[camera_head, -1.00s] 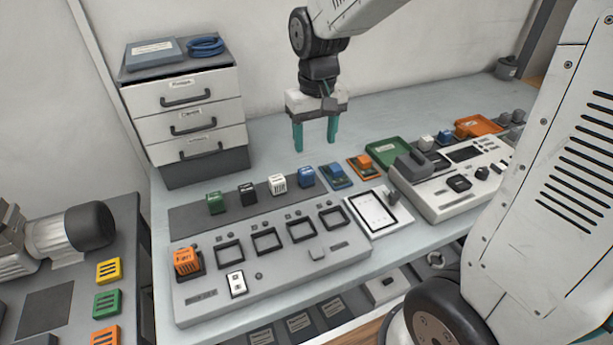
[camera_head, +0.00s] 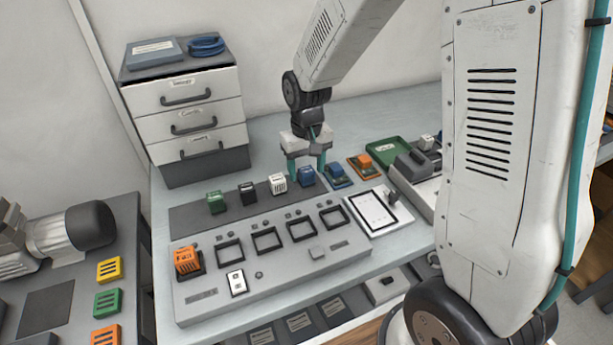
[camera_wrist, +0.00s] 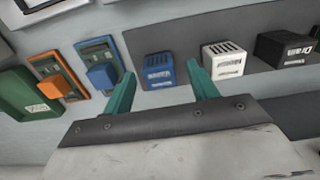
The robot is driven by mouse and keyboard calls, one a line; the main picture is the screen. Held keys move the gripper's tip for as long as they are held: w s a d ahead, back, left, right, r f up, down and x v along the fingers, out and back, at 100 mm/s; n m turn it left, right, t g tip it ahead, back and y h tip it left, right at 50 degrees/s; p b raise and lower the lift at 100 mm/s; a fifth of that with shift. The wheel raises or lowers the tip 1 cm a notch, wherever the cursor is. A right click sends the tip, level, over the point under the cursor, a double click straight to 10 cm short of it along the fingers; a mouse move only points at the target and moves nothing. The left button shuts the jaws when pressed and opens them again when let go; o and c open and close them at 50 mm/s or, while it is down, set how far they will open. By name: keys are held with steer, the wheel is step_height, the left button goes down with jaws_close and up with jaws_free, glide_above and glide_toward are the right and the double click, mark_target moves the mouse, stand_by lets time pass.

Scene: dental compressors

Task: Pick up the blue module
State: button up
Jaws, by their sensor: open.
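The blue module (camera_head: 306,177) is a small block at the right end of a row of modules on the dark grey strip. In the wrist view the blue module (camera_wrist: 158,69) shows slots on top and lettering on its front. My gripper (camera_head: 306,174) is open with teal fingers, over the back of the strip at the blue module. In the wrist view the two fingertips of my gripper (camera_wrist: 161,72) flank the blue module with a gap on each side. Nothing is held. I cannot tell exactly how high the fingertips are above the strip.
A white module (camera_head: 278,184) stands just left of the blue one, close to one finger, then black and green modules. A blue board (camera_head: 337,176) and an orange board (camera_head: 364,166) lie to the right. A panel (camera_head: 265,292) with square sockets lies in front.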

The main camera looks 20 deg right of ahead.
steer(key=c, duration=1.1)
